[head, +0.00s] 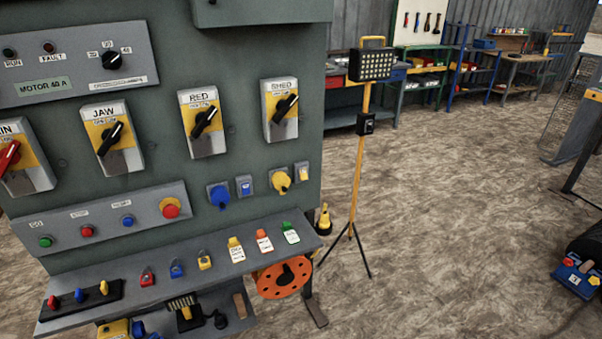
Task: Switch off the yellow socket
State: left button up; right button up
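The yellow socket (281,181) is on the grey-green control panel, at the right end of its lower part. It is a round yellow fitting on a pale plate. A small switch (302,172) with a pale plate sits just right of it; its on or off position is too small to tell. A blue socket (218,195) with its own small blue switch (245,186) is to the left. Neither of my grippers is in the head view.
A shelf (130,279) below the panel holds padlocks and several tags. Rotary switches, including JAW (112,139) and SHED (281,109), sit above. An orange cable reel (283,278) hangs below the shelf. A yellow lamp stand (360,160) stands right of the panel; open ground lies beyond.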

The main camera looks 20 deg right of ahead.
aim_at(303, 172)
jog(key=i+l, duration=0.2)
jog(key=l, duration=0.15)
jog(key=i+l, duration=0.2)
jog(key=l, duration=0.2)
jog(key=i+l, duration=0.25)
jog(key=l+z, duration=0.05)
jog(key=l, duration=0.05)
